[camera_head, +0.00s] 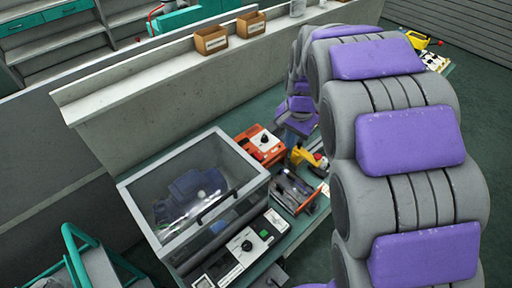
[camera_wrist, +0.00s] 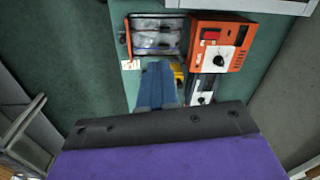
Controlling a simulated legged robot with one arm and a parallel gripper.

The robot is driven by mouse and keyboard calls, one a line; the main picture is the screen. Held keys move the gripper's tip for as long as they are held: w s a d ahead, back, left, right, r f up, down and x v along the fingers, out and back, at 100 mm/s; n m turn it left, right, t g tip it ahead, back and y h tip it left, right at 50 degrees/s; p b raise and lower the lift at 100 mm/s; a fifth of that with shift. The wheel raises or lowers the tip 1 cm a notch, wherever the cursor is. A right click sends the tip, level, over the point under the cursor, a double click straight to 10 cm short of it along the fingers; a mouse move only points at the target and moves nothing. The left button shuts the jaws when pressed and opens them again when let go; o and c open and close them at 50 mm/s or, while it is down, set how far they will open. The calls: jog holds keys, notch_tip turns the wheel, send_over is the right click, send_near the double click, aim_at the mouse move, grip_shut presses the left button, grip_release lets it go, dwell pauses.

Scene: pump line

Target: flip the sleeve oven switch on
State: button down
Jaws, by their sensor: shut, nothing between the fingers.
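An orange box (camera_head: 259,147) with a white dial plate and a dark knob stands on the bench beside the low wall. A clear-lidded case (camera_head: 150,196) has a pale front panel with a black knob and a green button (camera_head: 265,232). I cannot read which unit is the sleeve oven, nor the switch's position. My gripper (camera_wrist: 158,66) shows as blue fingers, shut and empty, below and left of the orange box in the wrist view.
A tray of metal parts (camera_wrist: 155,38) lies left of the orange box in the wrist view. A yellow object (camera_head: 305,157) sits near the orange box. Cardboard bins (camera_head: 211,40) stand on the wall ledge. My arm hides the right of the head view.

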aim_at(256, 151)
jog(key=w+a+f+m, duration=0.1)
jog(key=w+a+f, duration=0.2)
jog(key=w, duration=0.3)
jog(key=w+a+f+m+t+y, duration=0.1)
jog(key=w+a+f, duration=0.2)
jog(key=w+a, duration=0.2)
jog(key=shift+w+a+f+b, duration=0.2)
jog(key=shift+w+f+b, duration=0.1)
jog(key=shift+w, duration=0.3)
jog(key=shift+r, duration=0.1)
jog(key=f+b, duration=0.1)
jog(key=f, duration=0.3)
jog(key=w+a+f+b, duration=0.1)
jog(key=f, duration=0.4)
jog(key=f+b, duration=0.1)
jog(key=f, duration=0.3)
jog(key=shift+w+a+f, duration=0.3)
jog(key=shift+w+a, duration=0.05)
jog(key=shift+w, duration=0.05)
jog(key=shift+f, duration=0.1)
jog(key=shift+w+f+p, duration=0.1)
jog(key=shift+p, duration=0.2)
jog(key=shift+s+d+r, duration=0.3)
jog(key=shift+s+d, duration=0.2)
jog(key=shift+s, duration=0.05)
